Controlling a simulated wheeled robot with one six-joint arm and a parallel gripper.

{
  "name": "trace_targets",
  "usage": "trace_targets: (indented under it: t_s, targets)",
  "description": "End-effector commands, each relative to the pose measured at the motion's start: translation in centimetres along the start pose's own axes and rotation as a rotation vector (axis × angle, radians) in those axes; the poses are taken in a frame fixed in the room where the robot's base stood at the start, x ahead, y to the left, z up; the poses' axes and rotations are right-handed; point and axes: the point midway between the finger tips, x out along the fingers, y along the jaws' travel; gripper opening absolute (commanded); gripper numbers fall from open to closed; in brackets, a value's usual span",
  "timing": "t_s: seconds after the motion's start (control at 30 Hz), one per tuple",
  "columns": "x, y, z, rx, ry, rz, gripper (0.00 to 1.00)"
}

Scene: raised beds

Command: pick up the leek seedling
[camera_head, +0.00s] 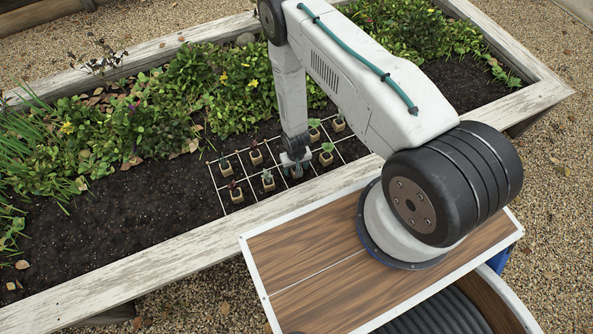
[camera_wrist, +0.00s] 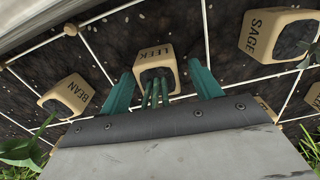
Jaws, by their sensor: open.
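The leek seedling (camera_wrist: 154,96) stands in a small tan cube pot (camera_wrist: 154,56) marked LEEK in the wrist view. Its green stalks rise from dark soil toward my wrist. My gripper (camera_wrist: 161,75) is open, with one teal finger on each side of the seedling and its pot. Gaps show between the fingers and the pot. In the head view my gripper (camera_head: 295,162) is low over the string grid and largely hides the leek.
Neighbouring pots stand close by, BEAN (camera_wrist: 68,94) at left and SAGE (camera_wrist: 268,36) at right. White grid strings (camera_head: 240,154) cross the soil. The wooden bed edge (camera_head: 190,245) is in front, leafy plants (camera_head: 160,120) behind. Bare soil (camera_head: 120,215) lies left of the grid.

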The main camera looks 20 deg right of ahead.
Motion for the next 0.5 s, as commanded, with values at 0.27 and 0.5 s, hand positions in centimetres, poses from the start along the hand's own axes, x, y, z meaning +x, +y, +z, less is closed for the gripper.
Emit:
trace_targets:
  t_s: [0.27, 0.5]
  targets:
    - [0.23, 0.01, 0.01, 0.000, 0.000, 0.000, 0.58]
    - [0.20, 0.01, -0.01, 0.000, 0.000, 0.000, 0.15]
